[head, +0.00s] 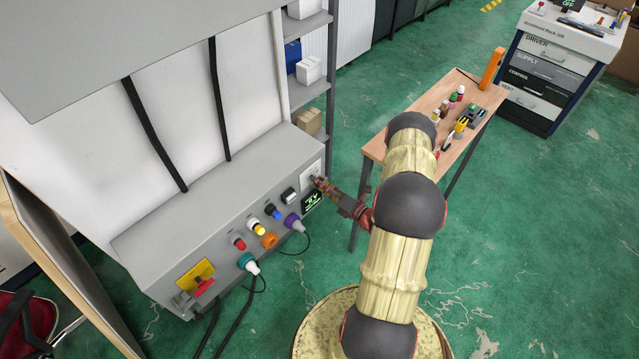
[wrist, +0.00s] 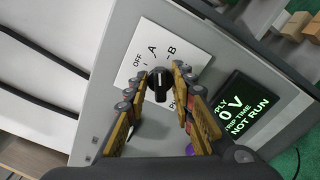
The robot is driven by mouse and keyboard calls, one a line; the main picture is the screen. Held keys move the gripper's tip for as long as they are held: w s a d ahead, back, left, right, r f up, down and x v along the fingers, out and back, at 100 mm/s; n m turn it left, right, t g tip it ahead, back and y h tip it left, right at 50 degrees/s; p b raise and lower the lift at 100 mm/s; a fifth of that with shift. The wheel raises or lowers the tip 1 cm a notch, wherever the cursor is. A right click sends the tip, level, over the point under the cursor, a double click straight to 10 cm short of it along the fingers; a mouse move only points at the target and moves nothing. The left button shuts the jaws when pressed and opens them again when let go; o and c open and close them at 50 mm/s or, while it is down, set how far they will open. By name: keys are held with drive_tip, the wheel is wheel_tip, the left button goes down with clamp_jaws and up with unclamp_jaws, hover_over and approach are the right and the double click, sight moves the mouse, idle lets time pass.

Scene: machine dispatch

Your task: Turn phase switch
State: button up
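The phase switch is a black rotary knob (wrist: 160,84) on a white plate (wrist: 142,62) marked OFF, A and B. A pale line shows on the knob's face; which label it is set to is hard to tell. My gripper (wrist: 158,82) is open, with one finger on either side of the knob and a visible gap to each side. In the head view my gripper (head: 322,183) reaches the right end of the grey control panel (head: 215,222), and the knob is mostly hidden there.
A dark display (wrist: 240,108) reading 0 V and NOT RUN sits right beside the switch plate. Several coloured buttons and plugs, including a red button (head: 239,243), line the panel. A wooden table (head: 428,100) with small items stands behind my arm.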

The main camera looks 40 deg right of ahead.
clamp_jaws()
drive_tip(key=shift+f+n, duration=0.1)
drive_tip(key=shift+n, duration=1.3)
drive_tip(key=shift+o, duration=1.7)
unclamp_jaws()
drive_tip(key=s+d, duration=0.1)
drive_tip(key=s, duration=1.1)
